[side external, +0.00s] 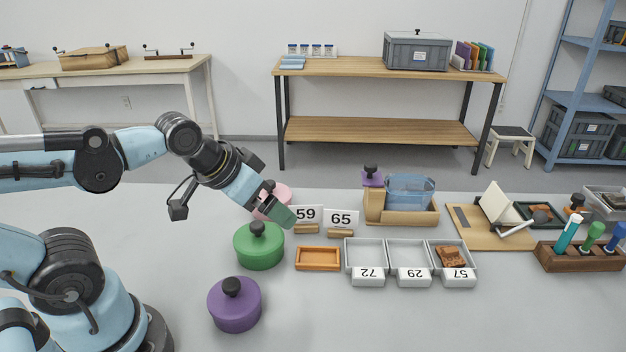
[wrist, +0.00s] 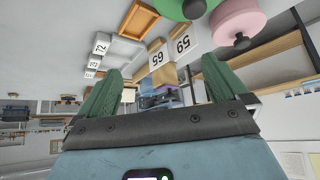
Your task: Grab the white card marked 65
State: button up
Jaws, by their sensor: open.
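The white card marked 65 (side external: 341,218) stands upright in a small wooden holder (side external: 340,232) on the table, just right of the white card marked 59 (side external: 306,215). Both cards also show in the wrist view, card 65 (wrist: 158,56) left of card 59 (wrist: 183,42). My gripper (side external: 283,216) is in the air left of the cards, over the green and pink lidded pots. In the wrist view its green fingers (wrist: 158,92) are spread apart with nothing between them. Card 65 is beyond the fingertips and untouched.
A green pot (side external: 259,247), a pink pot (side external: 272,204) and a purple pot (side external: 235,305) stand near my arm. An empty orange tray (side external: 318,259) lies before the cards. White bins marked 72, 29 and 57 (side external: 409,258) and a wooden box (side external: 402,214) are to the right.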

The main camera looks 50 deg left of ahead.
jog(key=n+t+y, duration=0.3)
jog(key=n+y, duration=0.5)
jog(key=y, duration=0.1)
send_near(342, 211)
jog(key=shift+w+a+f, duration=0.6)
jog(key=shift+w+f, duration=0.15)
jog(key=shift+w, duration=0.2)
jog(key=shift+a+r+x, duration=0.15)
jog(key=shift+x, duration=1.15)
jog(key=shift+a+r+x, duration=0.1)
jog(key=shift+x, duration=1.2)
jog(key=shift+s, duration=0.1)
jog(key=c, duration=1.2)
jog(key=shift+r, duration=0.15)
